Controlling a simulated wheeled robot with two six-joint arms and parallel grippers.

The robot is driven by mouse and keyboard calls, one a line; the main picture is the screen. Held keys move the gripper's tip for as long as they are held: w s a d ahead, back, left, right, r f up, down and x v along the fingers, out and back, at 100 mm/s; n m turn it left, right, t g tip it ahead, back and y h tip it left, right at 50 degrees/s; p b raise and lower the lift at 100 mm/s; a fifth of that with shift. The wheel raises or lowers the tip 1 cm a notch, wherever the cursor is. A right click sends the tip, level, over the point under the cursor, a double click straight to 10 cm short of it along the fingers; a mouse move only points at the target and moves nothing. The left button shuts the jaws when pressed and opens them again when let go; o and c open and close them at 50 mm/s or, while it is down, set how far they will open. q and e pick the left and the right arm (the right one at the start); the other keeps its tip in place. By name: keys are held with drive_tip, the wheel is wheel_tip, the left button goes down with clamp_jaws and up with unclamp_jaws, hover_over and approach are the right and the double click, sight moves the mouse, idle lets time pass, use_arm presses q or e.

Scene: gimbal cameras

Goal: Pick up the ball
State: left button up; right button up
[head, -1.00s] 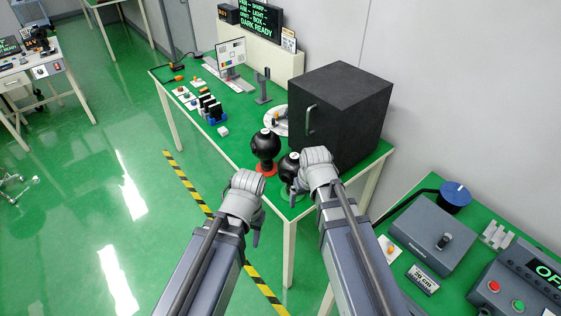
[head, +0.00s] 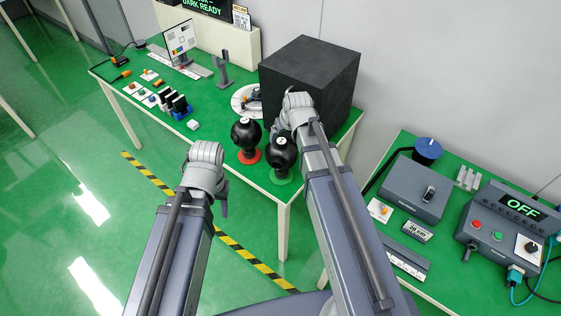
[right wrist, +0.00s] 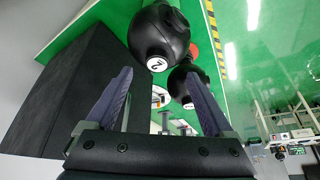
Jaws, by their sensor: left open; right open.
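Two black balls stand on the green table (head: 232,163). One ball (head: 246,130) sits on a red ring (head: 249,158). The other, nearer ball (head: 283,151) sits on a green ring (head: 281,179). In the right wrist view, the ball with a "2" label (right wrist: 160,32) is large, just beyond the fingertips, and the other ball (right wrist: 188,84) is partly behind it. My right gripper (right wrist: 158,73) is open and empty. In the head view it is beside the balls, in front of the black box, partly hidden. My left gripper (head: 223,206) hangs open left of the table's front edge.
A large black box (head: 310,85) stands right behind the balls. A round white plate (head: 245,99) is left of it. A control table (head: 398,222) stands at the right.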

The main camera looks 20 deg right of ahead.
sight(282, 141)
drive_tip(key=shift+w+d+b+x, duration=0.1)
drive_tip(key=shift+b+x, duration=1.15)
drive_tip(key=shift+x, duration=0.35)
drive_tip(key=shift+w+d+b+x, duration=0.1)
drive_tip(key=shift+w+b+x, duration=0.05)
drive_tip(key=shift+b+x, duration=1.3)
drive_tip(key=shift+p, duration=0.3)
clamp_jaws()
